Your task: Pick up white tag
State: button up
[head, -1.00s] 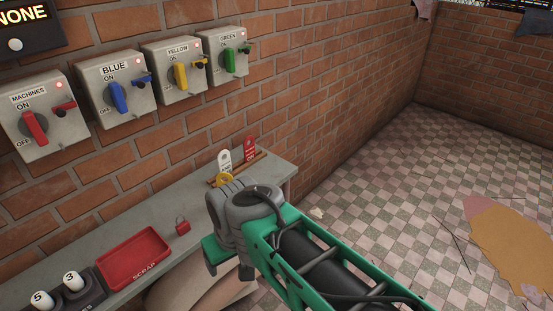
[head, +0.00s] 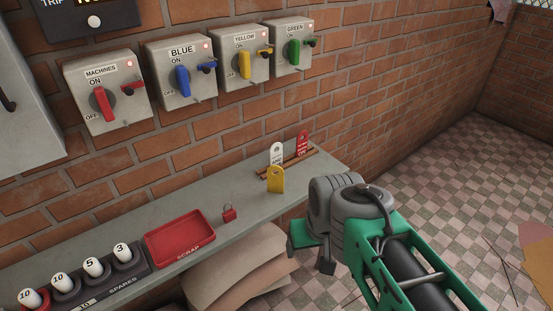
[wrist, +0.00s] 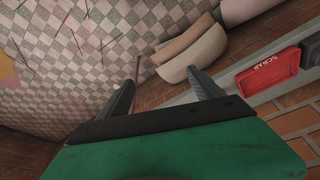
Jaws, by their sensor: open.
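The white tag (head: 276,153) stands upright in a small wooden rack (head: 313,151) at the right end of the grey shelf. A yellow tag (head: 276,181) stands in front of it and hides its lower part. A red tag (head: 302,143) stands to its right. The white tag does not show in the wrist view. My gripper is right of and nearer than the tags in the head view, off the shelf's end. Its fingers (wrist: 165,78) are spread and empty in the wrist view, above the floor and sacks.
The shelf (head: 200,195) also bears a red padlock (head: 229,213), a red scrap tray (head: 151,246) and a spares rack with numbered pieces. Several switch boxes with coloured handles are on the brick wall above. Sacks (head: 240,270) lie below the shelf. Open tiled floor is at right.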

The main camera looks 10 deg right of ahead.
aim_at(275, 158)
jog(key=z, duration=0.95)
jog(key=i, duration=1.5)
jog(key=u, duration=3.95)
